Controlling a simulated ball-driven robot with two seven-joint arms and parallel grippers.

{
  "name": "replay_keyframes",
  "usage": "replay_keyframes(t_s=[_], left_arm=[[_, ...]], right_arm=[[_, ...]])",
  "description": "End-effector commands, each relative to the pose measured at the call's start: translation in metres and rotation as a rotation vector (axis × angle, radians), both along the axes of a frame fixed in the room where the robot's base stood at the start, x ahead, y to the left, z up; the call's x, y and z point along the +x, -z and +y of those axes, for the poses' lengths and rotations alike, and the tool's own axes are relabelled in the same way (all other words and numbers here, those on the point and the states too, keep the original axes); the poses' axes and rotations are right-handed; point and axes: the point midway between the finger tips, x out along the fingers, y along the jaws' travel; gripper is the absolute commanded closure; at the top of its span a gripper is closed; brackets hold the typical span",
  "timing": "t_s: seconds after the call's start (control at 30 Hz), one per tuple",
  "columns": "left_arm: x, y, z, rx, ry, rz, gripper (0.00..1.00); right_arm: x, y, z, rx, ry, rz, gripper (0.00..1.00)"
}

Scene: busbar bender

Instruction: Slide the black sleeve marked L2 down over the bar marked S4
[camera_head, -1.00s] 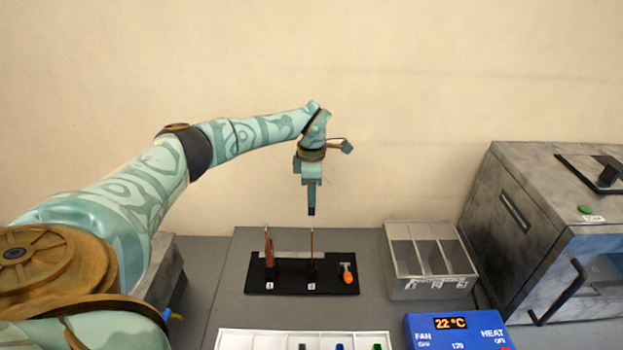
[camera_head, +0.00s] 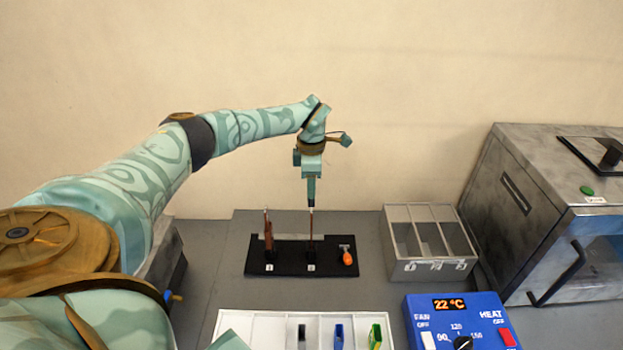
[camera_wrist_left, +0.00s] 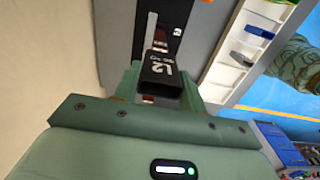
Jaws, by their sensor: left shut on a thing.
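The black sleeve (camera_wrist_left: 162,76) marked L2 is between the fingers of my left gripper (camera_wrist_left: 156,86) in the left wrist view. In the head view that gripper (camera_head: 311,204) points down, shut, directly above the right-hand upright bar (camera_head: 311,226) on the black stand (camera_head: 335,262). The gripper's lower end meets the bar's top in the picture; I cannot tell whether the sleeve is around the bar. Another copper-coloured bar (camera_head: 269,238) stands to the left. No S4 mark is readable on either bar. My right gripper is not in view.
A grey divided bin (camera_head: 403,212), a blue control box (camera_head: 425,304) and a large metal oven (camera_head: 535,210) are to the right. A white tray (camera_head: 227,323) with several coloured pieces is in front.

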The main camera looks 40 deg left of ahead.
Motion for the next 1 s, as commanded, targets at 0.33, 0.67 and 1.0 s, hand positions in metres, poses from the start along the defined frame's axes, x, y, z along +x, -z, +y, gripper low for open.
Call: replay_keyframes(t_s=[0.33, 0.67, 1.0], left_arm=[[0.0, 0.027, 0.0, -0.001, -0.001, 0.001, 0.8], [0.0, 0.051, 0.0, 0.0, 0.0, 0.001, 0.8], [0.0, 0.073, 0.0, -0.001, 0.0, 0.001, 0.8]], right_arm=[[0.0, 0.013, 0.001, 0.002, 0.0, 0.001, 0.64], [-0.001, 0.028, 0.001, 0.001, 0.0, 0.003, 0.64], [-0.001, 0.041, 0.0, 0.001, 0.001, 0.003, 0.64]])
